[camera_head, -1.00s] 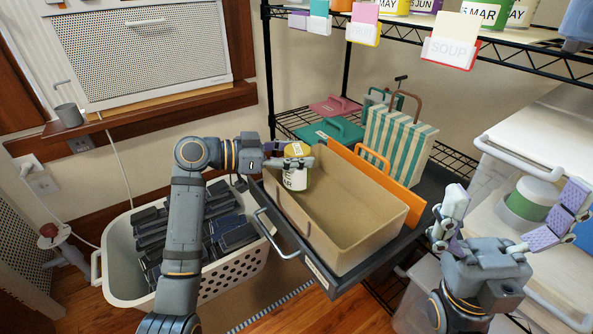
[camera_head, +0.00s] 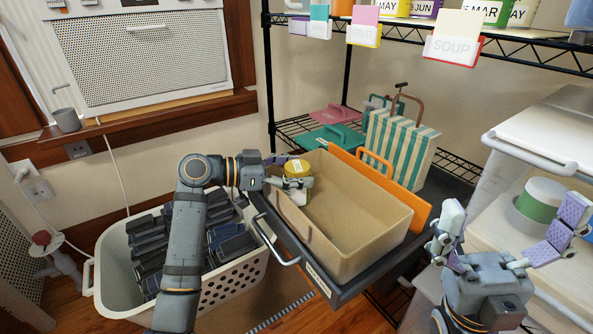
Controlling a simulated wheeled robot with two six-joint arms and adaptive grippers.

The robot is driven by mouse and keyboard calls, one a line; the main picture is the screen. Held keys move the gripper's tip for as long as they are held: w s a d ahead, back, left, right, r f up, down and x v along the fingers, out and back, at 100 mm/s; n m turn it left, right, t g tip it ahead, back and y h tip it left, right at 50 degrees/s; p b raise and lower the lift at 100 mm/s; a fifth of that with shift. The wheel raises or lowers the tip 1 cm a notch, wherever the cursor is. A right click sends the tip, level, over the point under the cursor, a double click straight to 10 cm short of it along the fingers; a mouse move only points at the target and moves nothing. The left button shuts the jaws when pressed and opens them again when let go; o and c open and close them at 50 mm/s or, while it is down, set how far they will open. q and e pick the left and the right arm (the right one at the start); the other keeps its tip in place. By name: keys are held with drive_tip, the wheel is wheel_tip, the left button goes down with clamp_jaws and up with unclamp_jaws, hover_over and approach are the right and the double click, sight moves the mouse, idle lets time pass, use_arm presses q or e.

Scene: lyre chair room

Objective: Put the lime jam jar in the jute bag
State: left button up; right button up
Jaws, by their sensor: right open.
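The jar (camera_head: 295,168), with a yellow-green lid and a pale label, is held by my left gripper (camera_head: 289,172). The gripper's fingers cross the jar just below the lid and hide part of its body. The tan open-topped container (camera_head: 372,225), which I take to be the jute bag, sits on a dark pull-out tray. The jar is at its far left corner, its lower part seemingly inside the rim; whether it touches the bottom is unclear. My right gripper (camera_head: 505,240) is open and empty at the right, its fingers spread wide.
An orange panel with a handle (camera_head: 390,190) and a striped bag (camera_head: 398,145) stand behind the tan container. A white basket of dark items (camera_head: 235,285) is at left. A white cart (camera_head: 535,145) is at right. The tan container's middle is empty.

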use_arm(q)
drive_tip(key=shift+a+r, duration=0.1)
drive_tip(key=shift+r, duration=0.1)
drive_tip(key=p+v, duration=0.3)
drive_tip(key=v, duration=0.8)
drive_tip(key=shift+s+a+p, duration=0.25)
drive_tip(key=shift+a+p, duration=0.05)
drive_tip(key=shift+p, duration=0.05)
drive_tip(key=shift+w, duration=0.1)
